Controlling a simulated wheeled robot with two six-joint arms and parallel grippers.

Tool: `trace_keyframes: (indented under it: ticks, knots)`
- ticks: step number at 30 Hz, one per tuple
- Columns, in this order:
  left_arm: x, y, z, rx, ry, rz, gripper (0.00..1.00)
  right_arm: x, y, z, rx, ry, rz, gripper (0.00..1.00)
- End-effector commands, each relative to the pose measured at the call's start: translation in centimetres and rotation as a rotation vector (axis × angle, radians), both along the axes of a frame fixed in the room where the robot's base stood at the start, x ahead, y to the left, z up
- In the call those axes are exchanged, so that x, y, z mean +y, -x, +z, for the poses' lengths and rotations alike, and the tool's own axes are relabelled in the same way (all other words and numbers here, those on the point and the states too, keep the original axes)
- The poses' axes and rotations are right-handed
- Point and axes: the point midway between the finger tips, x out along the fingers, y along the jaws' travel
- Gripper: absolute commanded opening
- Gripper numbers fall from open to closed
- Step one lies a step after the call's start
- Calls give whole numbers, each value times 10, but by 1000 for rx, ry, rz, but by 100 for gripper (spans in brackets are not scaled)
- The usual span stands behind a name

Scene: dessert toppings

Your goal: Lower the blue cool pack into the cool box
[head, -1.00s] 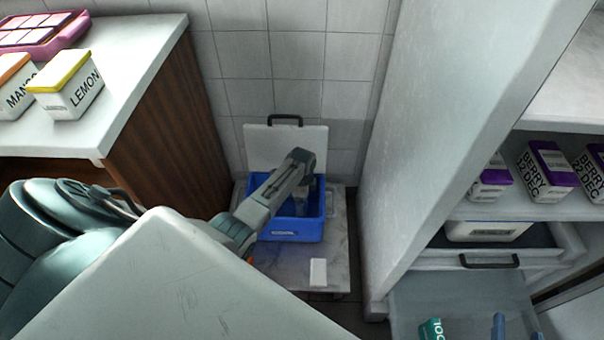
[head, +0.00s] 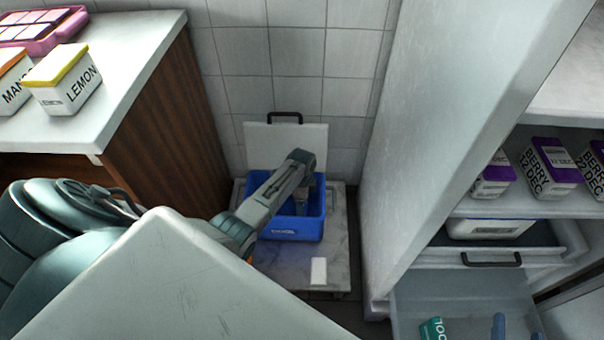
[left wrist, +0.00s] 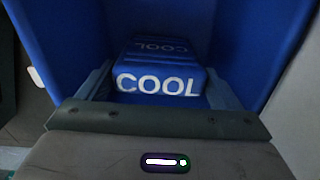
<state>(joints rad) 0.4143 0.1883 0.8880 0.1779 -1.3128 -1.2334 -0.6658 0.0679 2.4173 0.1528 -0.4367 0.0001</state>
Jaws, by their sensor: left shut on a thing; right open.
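The blue cool box (head: 290,232) stands open on a low marbled surface by the tiled wall, its white lid (head: 290,140) raised behind it. My left gripper (left wrist: 160,84) points down into the box and is shut on the blue cool pack (left wrist: 158,82), which has white COOL lettering. Blue box walls show around the pack in the left wrist view; whether it touches the floor of the box I cannot tell. In the head view my left wrist hides the pack. My right gripper (head: 517,331) shows only its fingertips at the bottom right edge, open and apart from the box.
A small white block (head: 318,271) lies in front of the box. A wooden-sided counter with a lemon tub (head: 66,80) stands to the left. A tall white cabinet wall (head: 440,120) closes off the right, with berry tubs (head: 550,166) and an open drawer beyond.

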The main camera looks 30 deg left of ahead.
Motion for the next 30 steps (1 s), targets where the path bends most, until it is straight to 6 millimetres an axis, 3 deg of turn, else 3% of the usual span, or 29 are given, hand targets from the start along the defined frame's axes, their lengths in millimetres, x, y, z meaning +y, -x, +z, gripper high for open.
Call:
trace_keyframes:
  ticks: [28,29,30]
  knots:
    - [0,-1,-10,-1,0,0,35,0,0,-8,0,0,0,58]
    - [0,-1,-10,-1,0,0,88,0,0,-8,0,0,0,58]
    - [0,-1,-10,-1,0,0,96,0,0,-8,0,0,0,58]
